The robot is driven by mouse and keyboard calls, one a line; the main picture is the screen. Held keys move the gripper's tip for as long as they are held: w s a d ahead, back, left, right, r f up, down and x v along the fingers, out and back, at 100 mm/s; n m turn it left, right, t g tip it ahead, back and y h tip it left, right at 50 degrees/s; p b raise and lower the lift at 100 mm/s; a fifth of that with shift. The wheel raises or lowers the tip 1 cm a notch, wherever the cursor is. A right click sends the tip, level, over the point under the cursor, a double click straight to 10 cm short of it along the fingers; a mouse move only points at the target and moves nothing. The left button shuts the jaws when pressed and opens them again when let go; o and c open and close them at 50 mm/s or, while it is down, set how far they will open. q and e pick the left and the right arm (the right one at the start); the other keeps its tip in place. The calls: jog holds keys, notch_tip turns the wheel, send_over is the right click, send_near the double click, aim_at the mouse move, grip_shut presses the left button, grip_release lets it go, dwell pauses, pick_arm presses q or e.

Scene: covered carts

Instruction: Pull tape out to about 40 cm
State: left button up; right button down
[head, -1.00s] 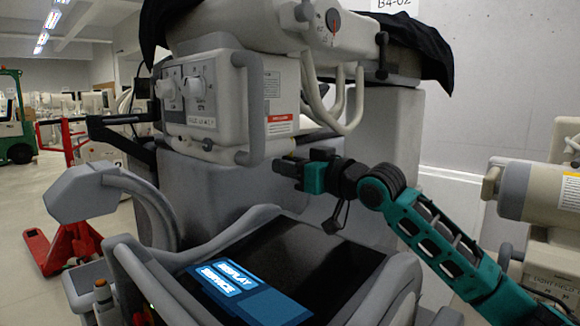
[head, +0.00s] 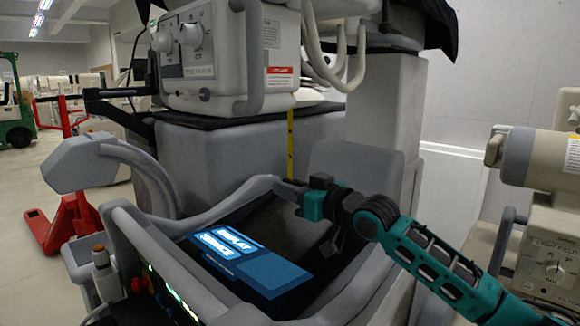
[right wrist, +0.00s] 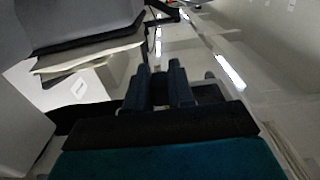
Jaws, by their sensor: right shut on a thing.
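A yellow tape (head: 291,140) hangs straight down in the head view, from the underside of the beige machine housing (head: 225,60) to my right gripper. My right gripper (head: 284,186) is shut on the tape's lower end, just above the back of the dark screen panel. The right wrist view shows its dark fingers (right wrist: 160,88) close together; I cannot make out the tape there. My left gripper is out of view.
Below the gripper is a cart console with a dark panel and lit blue display (head: 240,262), framed by grey rails (head: 225,208). A grey curved arm (head: 85,163) stands left. Another beige machine (head: 545,170) stands right. A red pallet jack (head: 72,215) is on the floor behind.

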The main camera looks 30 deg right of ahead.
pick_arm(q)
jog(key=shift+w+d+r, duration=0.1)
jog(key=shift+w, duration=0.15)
pick_arm(e)
notch_tip(320, 180, down, 2)
jog(key=shift+f, duration=0.1)
jog(key=c, duration=1.1)
grip_release()
jog(key=shift+o, duration=0.3)
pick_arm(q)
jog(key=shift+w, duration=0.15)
pick_arm(e)
jog(key=shift+r, duration=0.2)
